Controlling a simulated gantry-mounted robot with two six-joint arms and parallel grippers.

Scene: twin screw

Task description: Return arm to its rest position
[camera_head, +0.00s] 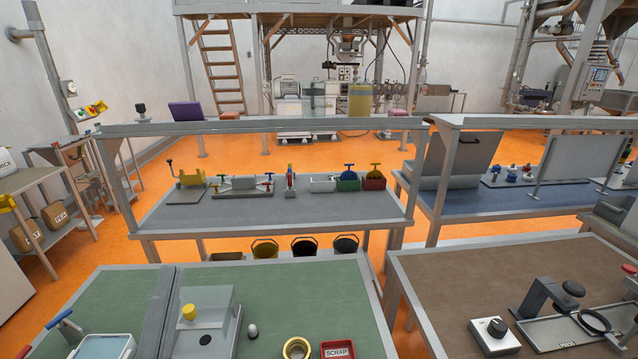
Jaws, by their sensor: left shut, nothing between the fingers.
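I cannot make out either of my grippers or arms in the head view. The near green bench (290,290) holds a grey box with a yellow knob (188,312), a small pale egg-shaped object (253,331), a yellow ring (297,348) and a red tray labelled SCRAP (338,350). A blue-handled lever (60,318) and a white-and-blue tray (103,347) are at the lower left. No gripper is seen touching any of these.
A grey bench (270,212) behind carries fixtures and coloured bins, with buckets (304,246) beneath. A brown bench (450,275) at right holds a dial box (494,335) and a black-knobbed press (545,297). Orange floor (240,245) shows between benches.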

